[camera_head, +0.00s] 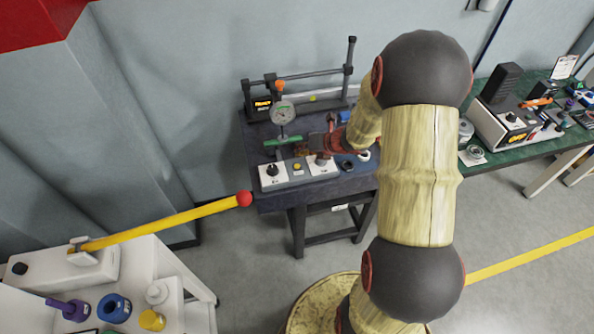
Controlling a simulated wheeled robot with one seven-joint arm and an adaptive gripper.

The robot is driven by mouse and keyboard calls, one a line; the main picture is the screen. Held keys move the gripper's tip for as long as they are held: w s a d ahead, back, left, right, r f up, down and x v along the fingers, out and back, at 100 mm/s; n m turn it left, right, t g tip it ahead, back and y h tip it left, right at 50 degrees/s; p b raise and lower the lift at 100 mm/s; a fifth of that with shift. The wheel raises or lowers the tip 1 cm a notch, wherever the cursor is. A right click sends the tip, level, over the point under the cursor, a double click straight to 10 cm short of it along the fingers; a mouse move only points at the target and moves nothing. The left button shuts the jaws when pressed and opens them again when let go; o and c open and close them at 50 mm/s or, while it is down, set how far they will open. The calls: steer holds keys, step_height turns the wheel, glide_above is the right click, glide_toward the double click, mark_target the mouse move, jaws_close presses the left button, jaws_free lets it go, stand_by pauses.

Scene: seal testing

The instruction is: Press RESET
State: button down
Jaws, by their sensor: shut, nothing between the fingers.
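The seal test rig stands on a dark bench (275,203) in the head view. Its front has a white control box (285,180) with a black knob (271,171) and a yellow button (297,166). A second white panel (323,168) with a dark knob lies just to its right. No RESET label is readable at this size, so I cannot tell which control bears it. My gripper (316,144) is shut and empty above the second panel, right of the yellow button. Whether it touches anything cannot be told. My arm hides the bench's right part.
A dial gauge (283,113) and a green bar (282,141) stand left of my gripper. Behind are a lit display (262,104) and a rail. A yellow pole (170,221) with a red ball juts from the left. A green bench (510,157) stands at right.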

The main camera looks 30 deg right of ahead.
mark_target(299, 165)
steer(key=shift+f+b, duration=1.15)
steer(key=shift+f, duration=0.75)
steer(key=shift+f, duration=0.1)
steer(key=shift+f, duration=0.25)
steer(key=shift+f+b, duration=0.45)
steer(key=shift+b, duration=0.1)
stand_by(0.4)
steer(key=shift+r, duration=0.1)
steer(key=shift+r+p, duration=0.8)
steer(key=shift+p, duration=0.05)
step_height(299, 165, up, 5)
steer(key=p, duration=0.4)
steer(key=shift+p, duration=0.3)
